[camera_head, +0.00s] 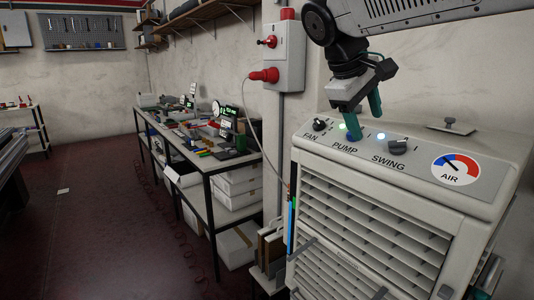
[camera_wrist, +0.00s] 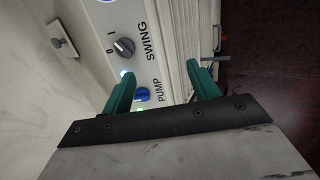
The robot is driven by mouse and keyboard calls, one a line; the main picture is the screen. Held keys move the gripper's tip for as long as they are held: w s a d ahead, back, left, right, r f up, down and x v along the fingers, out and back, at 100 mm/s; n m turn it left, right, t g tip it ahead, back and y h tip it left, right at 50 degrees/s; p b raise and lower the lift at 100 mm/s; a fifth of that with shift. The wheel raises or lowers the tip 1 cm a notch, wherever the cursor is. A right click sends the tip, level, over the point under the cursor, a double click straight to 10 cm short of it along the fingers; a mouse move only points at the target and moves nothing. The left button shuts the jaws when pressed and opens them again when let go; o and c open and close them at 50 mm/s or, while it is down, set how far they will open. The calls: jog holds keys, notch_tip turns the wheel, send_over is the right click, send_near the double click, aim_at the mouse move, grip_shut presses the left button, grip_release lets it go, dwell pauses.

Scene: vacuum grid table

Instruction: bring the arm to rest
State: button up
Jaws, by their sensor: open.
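My gripper (camera_head: 364,118) is over the sloping control panel of a white air cooler (camera_head: 485,190), with its two green fingers spread and nothing between them. In the wrist view my gripper (camera_wrist: 162,72) is also open. One finger is close to the blue PUMP knob (camera_wrist: 142,94); I cannot tell whether it touches it. In the head view that finger hides most of the knob. The dark SWING knob (camera_head: 397,147) is to the right, also seen in the wrist view (camera_wrist: 124,47). The dark FAN knob (camera_head: 319,125) is to the left.
A red-and-white switch box (camera_head: 284,55) with a red plug (camera_head: 264,76) is on the wall left of my arm. A workbench (camera_head: 190,140) with tools and white bins runs along the wall. A small lid handle (camera_head: 450,126) stands on the cooler's top. The floor at left is mostly clear.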

jog(key=s+d+f+m+y, duration=0.1)
jog(key=s+d+f+m, duration=0.1)
jog(key=s+f, duration=0.4)
jog(key=s+d+f+m+g+y, duration=0.1)
jog(key=s+f, duration=0.5)
jog(key=s, duration=0.7)
jog(key=s+d+f+m+y, duration=0.3)
jog(key=s+f+m, duration=0.1)
jog(key=s+f, duration=0.3)
jog(key=shift+s+d, duration=0.4)
jog(key=shift+s, duration=0.75)
jog(key=shift+f, duration=0.1)
